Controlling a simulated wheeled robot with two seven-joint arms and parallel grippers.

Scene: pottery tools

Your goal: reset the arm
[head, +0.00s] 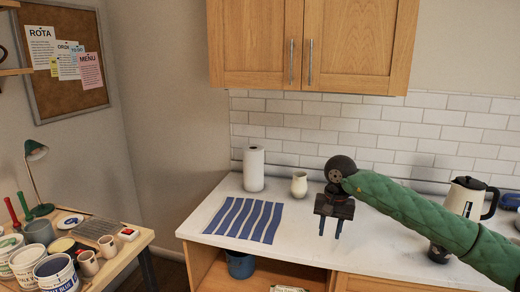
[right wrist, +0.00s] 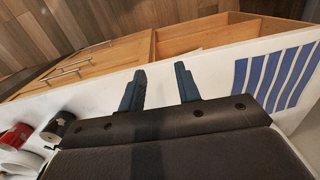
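My right arm comes in from the right in a green padded sleeve. My right gripper (head: 330,227) points down above the white counter (head: 288,240), right of the striped cloth. In the right wrist view its two dark blue fingers (right wrist: 162,90) are apart with nothing between them, so it is open and empty. My left gripper does not show in either view.
A blue-striped cloth (head: 244,219), a paper towel roll (head: 254,169) and a cream vase (head: 299,184) are on the counter. A kettle (head: 466,198) stands at the right. A wooden table with paint tins (head: 56,274) and a green lamp (head: 37,151) is at the left. Wall cupboards (head: 310,45) hang above.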

